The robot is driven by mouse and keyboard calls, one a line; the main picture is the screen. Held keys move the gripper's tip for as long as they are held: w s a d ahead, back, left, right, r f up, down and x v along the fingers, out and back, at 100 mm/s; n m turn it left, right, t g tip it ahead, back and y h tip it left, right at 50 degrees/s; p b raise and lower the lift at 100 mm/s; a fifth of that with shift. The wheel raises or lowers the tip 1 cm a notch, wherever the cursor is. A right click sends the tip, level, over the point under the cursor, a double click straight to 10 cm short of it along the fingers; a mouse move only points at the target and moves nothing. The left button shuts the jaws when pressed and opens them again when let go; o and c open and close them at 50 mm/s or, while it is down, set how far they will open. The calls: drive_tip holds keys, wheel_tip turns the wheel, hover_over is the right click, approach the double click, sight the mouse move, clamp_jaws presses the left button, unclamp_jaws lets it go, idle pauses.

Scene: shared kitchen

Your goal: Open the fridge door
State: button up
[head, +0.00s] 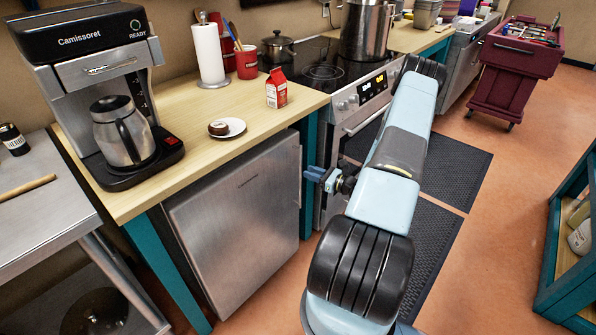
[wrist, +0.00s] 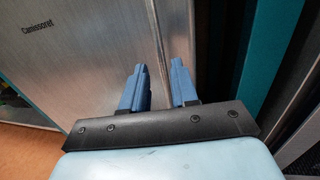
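The fridge is a low stainless-steel unit under the wooden counter. Its plain front door (head: 238,222) faces the room in the head view and looks closed or nearly so. In the wrist view the door (wrist: 80,45) fills the upper left, with its vertical right edge running down toward my gripper. My gripper (wrist: 160,68) has two blue fingers standing apart, with a gap between them in line with that edge. In the head view my gripper (head: 313,174) is at the fridge's right side, near the teal counter leg. Whether the fingers touch the door cannot be told.
The teal counter leg (head: 309,165) and the oven (head: 362,125) stand close on the right. A coffee machine (head: 100,85), saucer (head: 227,128) and red carton (head: 276,88) are on the counter above. Open floor (head: 270,290) lies before the fridge.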

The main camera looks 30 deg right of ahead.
drive_tip(key=shift+x, duration=2.5)
clamp_jaws()
